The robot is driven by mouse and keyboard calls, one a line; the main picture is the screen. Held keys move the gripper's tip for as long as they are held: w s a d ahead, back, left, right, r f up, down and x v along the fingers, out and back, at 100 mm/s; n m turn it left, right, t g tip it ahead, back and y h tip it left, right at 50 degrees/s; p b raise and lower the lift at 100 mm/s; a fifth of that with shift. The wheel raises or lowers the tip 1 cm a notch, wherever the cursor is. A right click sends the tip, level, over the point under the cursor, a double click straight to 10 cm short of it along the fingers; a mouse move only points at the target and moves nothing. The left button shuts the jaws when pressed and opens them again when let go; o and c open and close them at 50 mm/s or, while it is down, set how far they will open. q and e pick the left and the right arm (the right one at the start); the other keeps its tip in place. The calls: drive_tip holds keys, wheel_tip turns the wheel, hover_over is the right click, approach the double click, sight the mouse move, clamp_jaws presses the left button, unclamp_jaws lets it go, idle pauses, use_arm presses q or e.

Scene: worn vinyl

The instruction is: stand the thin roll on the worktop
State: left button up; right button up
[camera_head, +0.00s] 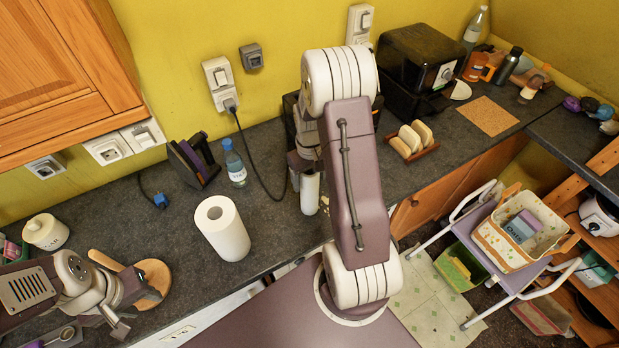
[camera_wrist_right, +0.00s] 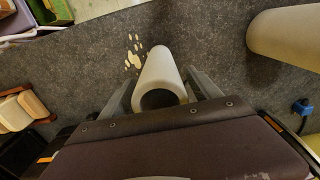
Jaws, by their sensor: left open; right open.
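The thin roll (camera_head: 310,192) is a narrow white cylinder that appears upright on the dark worktop (camera_head: 275,225), near its front edge. In the right wrist view the thin roll (camera_wrist_right: 160,72) shows its dark hollow end, between the two fingers of my right gripper (camera_wrist_right: 165,90). The fingers are open on either side of it; I cannot tell whether they touch it. In the head view my right gripper (camera_head: 304,168) is partly hidden by my arm. My left gripper (camera_head: 118,322) is open and empty at the lower left, low by the worktop's front.
A thick paper roll (camera_head: 222,228) stands left of the thin roll. A blue-labelled bottle (camera_head: 234,163), dark rack (camera_head: 192,160), round wooden board (camera_head: 152,284) and a toast-like rack (camera_head: 411,141) are on the worktop. Pale spots (camera_wrist_right: 133,52) lie beside the thin roll.

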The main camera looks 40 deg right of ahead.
wheel_tip(320, 180, up, 8)
drive_tip(key=p, duration=0.7)
idle(1.3)
wheel_tip(320, 180, up, 9)
drive_tip(key=b, duration=0.2)
drive_tip(key=shift+b, duration=0.35)
idle(0.3)
